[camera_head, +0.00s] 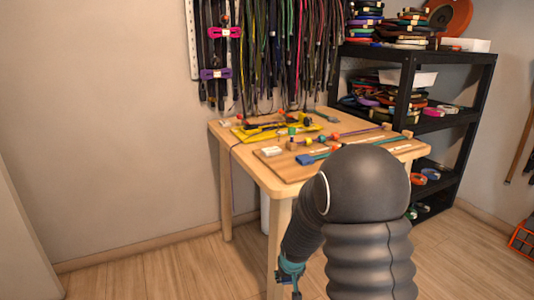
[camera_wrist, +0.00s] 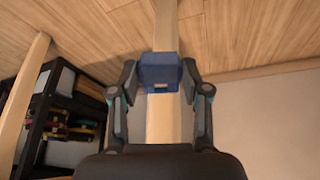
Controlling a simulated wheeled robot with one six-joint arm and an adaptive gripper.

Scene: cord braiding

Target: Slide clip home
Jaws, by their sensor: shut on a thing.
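My gripper (camera_wrist: 160,72) is shut on a blue clip (camera_wrist: 160,73), which sits between its two fingertips in the wrist view. The clip looks like a blue block with a small pale slot in its lower part. A pale wooden table leg (camera_wrist: 163,120) runs behind the clip; I cannot tell whether they touch. In the head view my gripper (camera_head: 290,272) hangs low beside the table's front leg, and the clip in it is not clearly visible. Another blue piece (camera_head: 305,159) lies on the wooden board on the table.
The wooden table (camera_head: 245,160) holds a yellow frame (camera_head: 270,130), cords and a white block (camera_head: 271,151). Cords hang on the wall behind it. A black shelf (camera_head: 400,100) stands at the right. The floor (camera_head: 150,270) at the left is clear.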

